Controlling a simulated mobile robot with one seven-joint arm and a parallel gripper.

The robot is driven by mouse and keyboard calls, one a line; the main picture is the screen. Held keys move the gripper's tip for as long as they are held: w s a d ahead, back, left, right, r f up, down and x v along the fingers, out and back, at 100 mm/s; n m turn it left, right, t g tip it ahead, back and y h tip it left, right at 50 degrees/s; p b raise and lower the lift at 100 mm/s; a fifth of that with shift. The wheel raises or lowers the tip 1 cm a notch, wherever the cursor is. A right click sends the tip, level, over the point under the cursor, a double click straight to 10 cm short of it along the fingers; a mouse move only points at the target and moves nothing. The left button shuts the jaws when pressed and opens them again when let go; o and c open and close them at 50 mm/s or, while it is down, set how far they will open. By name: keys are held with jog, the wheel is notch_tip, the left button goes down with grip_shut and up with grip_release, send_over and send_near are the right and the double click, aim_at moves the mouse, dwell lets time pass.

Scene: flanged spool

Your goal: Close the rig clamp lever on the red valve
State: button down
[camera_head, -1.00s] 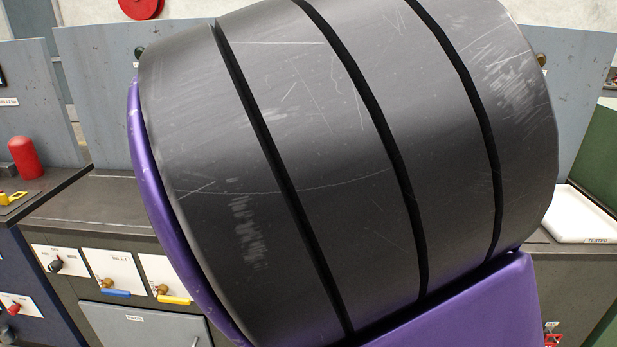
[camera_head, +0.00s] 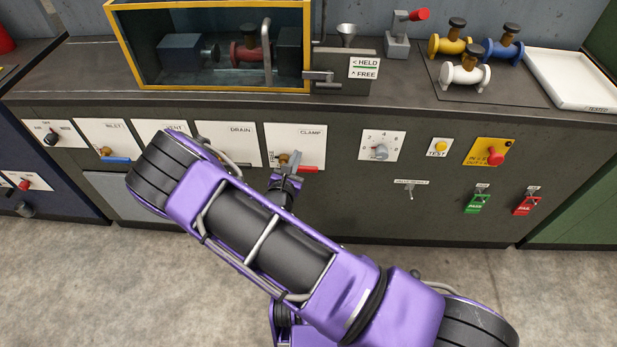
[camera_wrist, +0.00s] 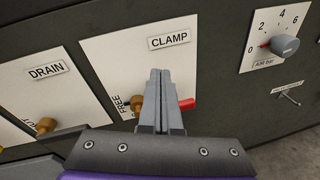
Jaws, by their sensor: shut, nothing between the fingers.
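The CLAMP panel (camera_head: 312,140) is on the bench front. Its lever has a brass hub (camera_wrist: 138,102) and a red handle (camera_wrist: 187,104) pointing right; the red handle also shows in the head view (camera_head: 308,169). My gripper (camera_wrist: 160,75) is shut and empty, its fingertips over the CLAMP panel and hiding the middle of the lever. I cannot tell whether they touch it. The label "FREE" shows by the hub. The red valve (camera_head: 244,53) sits inside the yellow-framed tank (camera_head: 208,87) between grey blocks.
A DRAIN panel (camera_wrist: 50,85) is left of CLAMP, and an air dial (camera_wrist: 285,46) is right. A HELD/FREE sign (camera_head: 364,68) stands beside the tank. Yellow (camera_head: 449,43), blue (camera_head: 503,47) and white (camera_head: 465,75) valves stand on the bench near a white tray (camera_head: 570,80).

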jog(key=s+d+f+n+g+y, duration=0.1)
jog(key=s+d+f+n+y, duration=0.1)
jog(key=s+f, duration=0.5)
notch_tip(320, 180, down, 6)
jog(key=n+y, duration=0.1)
jog(key=n, duration=0.1)
jog(key=shift+r+n+g, duration=0.15)
jog(key=shift+n+g, duration=0.25)
jog(key=b+x, duration=0.2)
jog(key=x, duration=0.7)
jog(key=r, duration=0.2)
jog(key=w+r, duration=0.1)
jog(key=shift+d+r, duration=0.15)
jog(key=shift+r, duration=0.2)
jog(key=shift+s+r, duration=0.15)
